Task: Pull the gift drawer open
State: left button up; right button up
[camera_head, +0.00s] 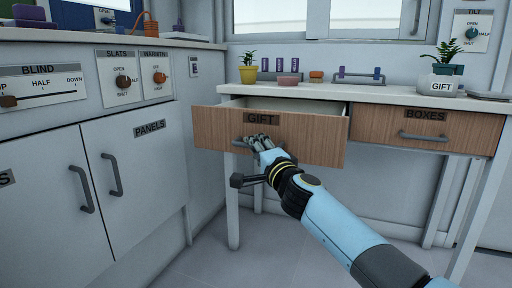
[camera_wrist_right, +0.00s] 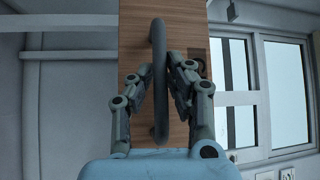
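The gift drawer (camera_head: 215,127) has a wood front with a GIFT label and stands partly out from the white table, its inside showing as a gap behind the front. My right gripper (camera_head: 257,143) is at the grey bar handle below the label. In the right wrist view, the handle (camera_wrist_right: 158,40) runs between the two fingers of the right gripper (camera_wrist_right: 163,78), which close in on it from both sides. The gripper hides part of the handle in the head view. My left gripper is in neither view.
The boxes drawer (camera_head: 470,132) to the right is shut. On the tabletop (camera_head: 330,92) stand a yellow potted plant (camera_head: 248,72), small coloured items and a white GIFT pot (camera_head: 441,85). White cabinets (camera_head: 150,180) with handles are at left. Floor below the drawer is clear.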

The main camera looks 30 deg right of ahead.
grip_shut()
jog(key=shift+f, duration=0.1)
jog(key=w+d, duration=0.1)
jog(key=d, duration=0.1)
jog(key=w+d, duration=0.1)
jog(key=w, duration=0.1)
jog(key=shift+d+b, duration=0.35)
jog(key=o, duration=0.5)
grip_release()
jog(key=shift+f, duration=0.1)
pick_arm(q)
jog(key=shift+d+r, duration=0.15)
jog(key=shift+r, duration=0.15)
